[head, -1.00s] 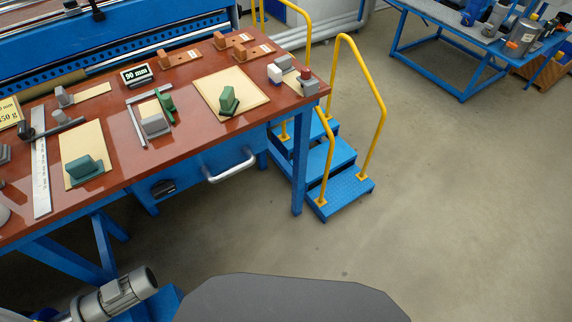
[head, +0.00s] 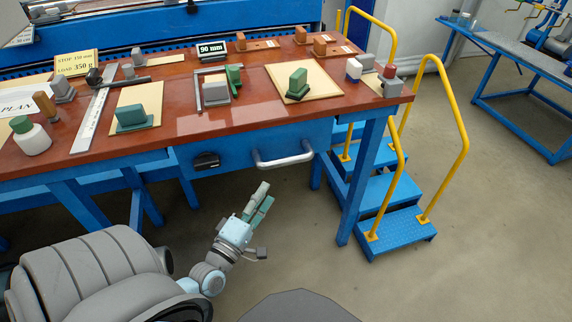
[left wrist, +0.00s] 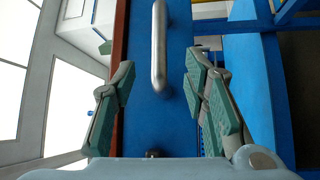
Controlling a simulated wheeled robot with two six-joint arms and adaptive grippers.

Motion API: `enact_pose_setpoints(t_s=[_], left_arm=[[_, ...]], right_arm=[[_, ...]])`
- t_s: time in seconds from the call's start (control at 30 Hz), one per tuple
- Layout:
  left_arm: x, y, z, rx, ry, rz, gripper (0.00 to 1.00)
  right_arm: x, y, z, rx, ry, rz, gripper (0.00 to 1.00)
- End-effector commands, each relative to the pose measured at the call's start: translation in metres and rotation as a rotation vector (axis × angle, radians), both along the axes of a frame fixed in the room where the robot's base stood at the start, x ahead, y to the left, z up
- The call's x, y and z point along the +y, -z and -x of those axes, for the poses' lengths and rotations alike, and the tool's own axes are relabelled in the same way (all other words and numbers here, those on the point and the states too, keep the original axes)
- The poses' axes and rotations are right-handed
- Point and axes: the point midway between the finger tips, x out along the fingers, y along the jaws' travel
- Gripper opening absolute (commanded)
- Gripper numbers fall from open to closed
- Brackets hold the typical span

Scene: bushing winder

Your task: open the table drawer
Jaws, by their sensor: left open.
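The table drawer (head: 231,146) is a blue front under the red-brown tabletop in the head view, and it looks closed. Its silver bar handle (head: 283,158) sits right of a dark latch-like piece (head: 206,161). My left gripper (head: 266,194) is open and empty, below and in front of the handle. In the left wrist view the handle (left wrist: 158,45) runs up the picture between the spread fingers (left wrist: 160,64), with the blue drawer front (left wrist: 142,110) behind it. No contact with the handle shows. My right gripper is not in view.
The tabletop (head: 190,127) carries several blocks, boards, signs and a ruler. Blue steps (head: 400,225) with yellow rails (head: 462,150) stand right of the table leg (head: 362,185). Another blue table (head: 500,60) is at far right. The floor in front of the drawer is clear.

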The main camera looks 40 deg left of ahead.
Motion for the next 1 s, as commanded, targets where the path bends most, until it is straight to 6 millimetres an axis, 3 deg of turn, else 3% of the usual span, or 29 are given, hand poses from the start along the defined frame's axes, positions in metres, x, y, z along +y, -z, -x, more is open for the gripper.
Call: enact_pose_setpoints(t_s=[0.2, 0.43, 0.6, 0.83, 1.0], left_arm=[[0.010, -0.013, -0.060, -0.003, -0.001, -0.005, 0.40], [0.018, -0.017, -0.106, 0.001, 0.000, -0.006, 0.40], [0.020, -0.019, -0.119, 0.003, 0.001, -0.007, 0.40], [0.020, -0.019, -0.120, 0.004, 0.001, -0.006, 0.40], [0.020, -0.019, -0.120, 0.004, 0.001, -0.006, 0.13]], right_arm=[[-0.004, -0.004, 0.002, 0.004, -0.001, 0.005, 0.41], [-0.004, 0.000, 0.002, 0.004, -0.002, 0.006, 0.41], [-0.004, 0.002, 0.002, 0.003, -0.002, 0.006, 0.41], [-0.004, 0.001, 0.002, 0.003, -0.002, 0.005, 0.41], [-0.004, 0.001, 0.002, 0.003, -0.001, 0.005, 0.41]])
